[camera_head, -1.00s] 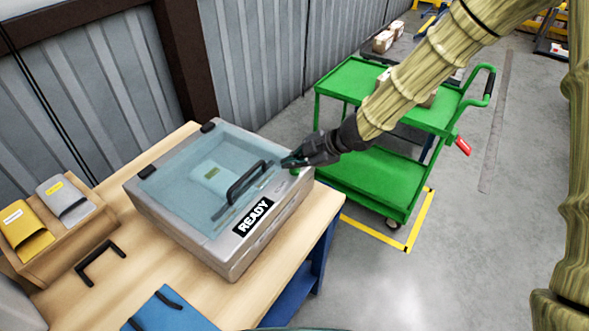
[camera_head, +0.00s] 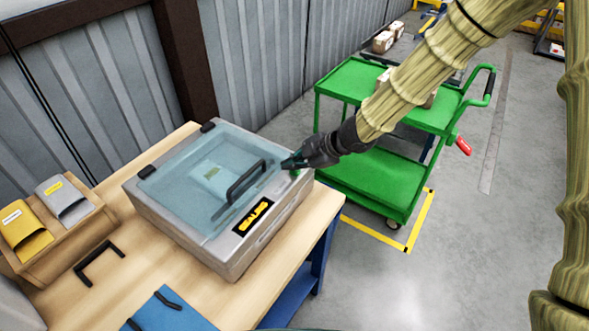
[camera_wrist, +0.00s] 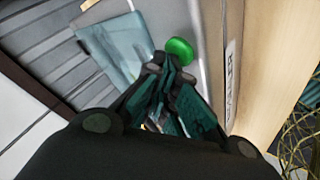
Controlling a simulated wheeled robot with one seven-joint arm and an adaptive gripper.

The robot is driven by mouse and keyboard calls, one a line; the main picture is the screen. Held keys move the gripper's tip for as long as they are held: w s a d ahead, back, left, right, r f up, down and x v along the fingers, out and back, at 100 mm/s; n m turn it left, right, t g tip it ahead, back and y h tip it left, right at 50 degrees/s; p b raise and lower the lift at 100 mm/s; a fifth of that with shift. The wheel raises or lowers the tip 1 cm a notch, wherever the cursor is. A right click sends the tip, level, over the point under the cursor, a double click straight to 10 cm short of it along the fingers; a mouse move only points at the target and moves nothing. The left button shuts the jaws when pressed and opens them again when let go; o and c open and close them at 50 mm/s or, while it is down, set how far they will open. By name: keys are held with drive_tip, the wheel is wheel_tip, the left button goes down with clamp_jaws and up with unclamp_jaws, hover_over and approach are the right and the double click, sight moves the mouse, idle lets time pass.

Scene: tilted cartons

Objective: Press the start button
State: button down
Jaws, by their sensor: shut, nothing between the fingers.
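A grey box-shaped machine (camera_head: 232,263) with a clear blue-tinted lid (camera_head: 180,180) stands on the wooden bench, its lid down. Its black front display (camera_head: 253,216) shows yellow-orange lettering, too small to read surely. A round green button (camera_wrist: 180,48) sits on the machine's top in the wrist view; in the head view a bit of green shows (camera_head: 295,172) just under my gripper (camera_head: 288,163). My gripper is shut and empty, its tips right beside the button in the wrist view. I cannot tell whether they touch it.
A black handle (camera_head: 246,182) stands up from the lid, left of my gripper. A green cart (camera_head: 372,185) stands behind and right of the bench. A wooden holder (camera_head: 62,238) with yellow and grey pouches and a blue panel (camera_head: 170,310) are on the bench.

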sight(293, 173)
idle(0.4)
drive_tip(key=shift+r+p, duration=0.8)
drive_tip(key=shift+p, duration=0.15)
wheel_tip(293, 173, up, 5)
drive_tip(key=p, duration=0.5)
idle(0.7)
